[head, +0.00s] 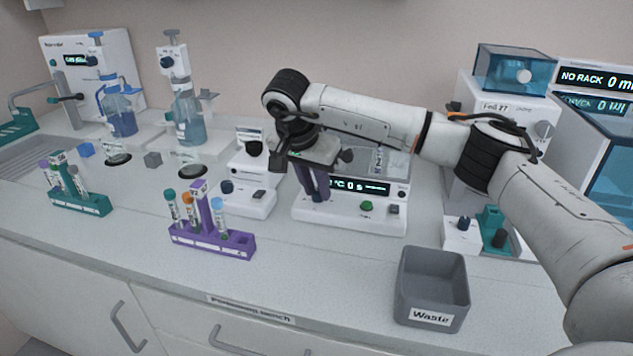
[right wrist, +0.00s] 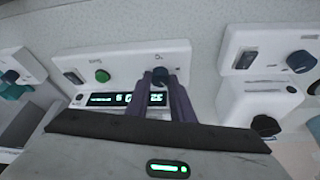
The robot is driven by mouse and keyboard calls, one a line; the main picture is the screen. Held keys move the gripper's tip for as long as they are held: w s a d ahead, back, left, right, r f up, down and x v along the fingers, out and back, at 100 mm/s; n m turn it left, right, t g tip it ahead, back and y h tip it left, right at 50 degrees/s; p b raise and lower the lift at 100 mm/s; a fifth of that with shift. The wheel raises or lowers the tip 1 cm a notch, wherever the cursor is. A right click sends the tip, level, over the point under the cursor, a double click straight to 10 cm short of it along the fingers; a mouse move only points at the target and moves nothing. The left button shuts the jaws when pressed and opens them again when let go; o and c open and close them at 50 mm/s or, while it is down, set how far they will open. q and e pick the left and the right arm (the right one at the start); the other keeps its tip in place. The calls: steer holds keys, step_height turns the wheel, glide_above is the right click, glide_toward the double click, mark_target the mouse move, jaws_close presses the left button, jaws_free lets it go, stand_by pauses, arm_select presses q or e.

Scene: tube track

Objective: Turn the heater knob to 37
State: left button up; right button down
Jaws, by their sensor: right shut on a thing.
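The heater (head: 335,215) is a white box with a dark lit display (head: 362,188), in the middle of the bench in the head view. The display reads "°C 0 s" at its right end; my gripper hides the temperature digits. My right gripper (head: 318,197) points down at the left of the heater's front panel. In the right wrist view its purple fingers (right wrist: 163,84) are shut on the dark heater knob (right wrist: 160,75). A green button (head: 367,206) is to the right of it. The display (right wrist: 125,99) is upside down and partly covered in the wrist view. My left gripper is not in view.
A white device with a blue-black knob (head: 228,187) stands left of the heater. A purple tube rack (head: 225,240) and a grey waste bin (head: 432,285) are in front. A device with a teal holder (head: 490,225) stands right. Bench between rack and bin is clear.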

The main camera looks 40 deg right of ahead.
stand_by(0.5)
steer(key=c, duration=1.8)
jaws_free()
steer(key=shift+r, duration=0.1)
steer(key=v, duration=1)
steer(key=shift+a+r, duration=0.1)
steer(key=shift+s, duration=0.1)
